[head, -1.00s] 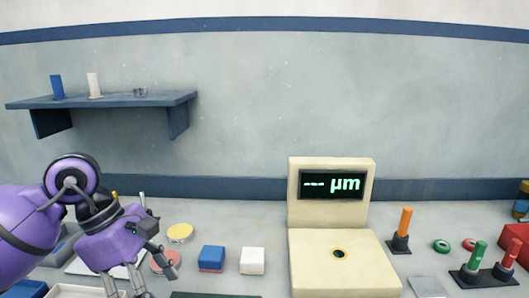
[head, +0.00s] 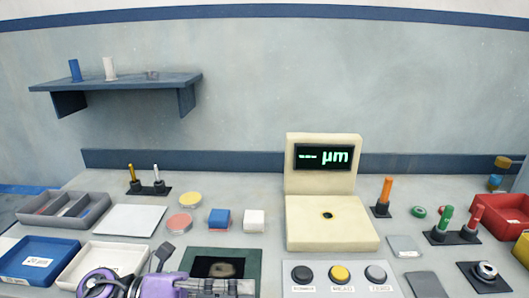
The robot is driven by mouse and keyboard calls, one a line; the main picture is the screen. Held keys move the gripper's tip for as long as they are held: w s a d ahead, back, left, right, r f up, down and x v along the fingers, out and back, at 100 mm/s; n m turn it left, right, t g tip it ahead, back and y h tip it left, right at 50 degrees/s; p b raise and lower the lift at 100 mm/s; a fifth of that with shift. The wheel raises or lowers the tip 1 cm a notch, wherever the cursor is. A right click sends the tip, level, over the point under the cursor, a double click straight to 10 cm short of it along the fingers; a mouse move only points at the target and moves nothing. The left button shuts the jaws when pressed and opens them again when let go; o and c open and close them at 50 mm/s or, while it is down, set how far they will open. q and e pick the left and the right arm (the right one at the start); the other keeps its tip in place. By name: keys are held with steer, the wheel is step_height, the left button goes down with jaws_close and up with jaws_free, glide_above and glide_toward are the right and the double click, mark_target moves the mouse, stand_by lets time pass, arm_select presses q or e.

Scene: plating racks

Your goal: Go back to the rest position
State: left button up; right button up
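My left gripper (head: 222,287) shows low in the head view, at the bottom edge left of centre. Its purple and grey body is partly cut off by the frame, in front of a dark green mat (head: 250,262). The fingertips are not clear enough to tell whether they are open or shut, and no held object can be made out. My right gripper is not in view.
A cream gauge (head: 325,222) reading "µm" stands on the bench. A button panel (head: 340,292) is in front of it. Blue (head: 18,272) and white (head: 70,273) trays lie left, a red bin (head: 503,212) right. A dark paddle-shaped thing (head: 165,251) is near my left arm.

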arm_select(q)
steer(key=a+f+n+t+y+p, duration=0.2)
steer(key=a+f+n+t+y, duration=0.5)
steer(key=n, duration=0.9)
steer(key=a+f+n+t+y+p, duration=0.1)
steer(key=a+f+n+t+y, duration=0.65)
steer(key=n, duration=0.85)
steer(key=s+f+n+g+y+p, duration=0.2)
steer(key=s+f+n+g, duration=0.4)
steer(key=s+f+n, duration=0.6)
steer(key=s+a+f, duration=0.1)
steer(key=s+f, duration=0.5)
steer(key=s, duration=0.3)
steer(key=shift+f+y, duration=0.2)
steer(key=shift+y, duration=0.15)
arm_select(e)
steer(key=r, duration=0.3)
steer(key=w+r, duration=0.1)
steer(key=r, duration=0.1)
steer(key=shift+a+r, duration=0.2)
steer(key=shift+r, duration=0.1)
arm_select(q)
steer(key=shift+c, duration=0.4)
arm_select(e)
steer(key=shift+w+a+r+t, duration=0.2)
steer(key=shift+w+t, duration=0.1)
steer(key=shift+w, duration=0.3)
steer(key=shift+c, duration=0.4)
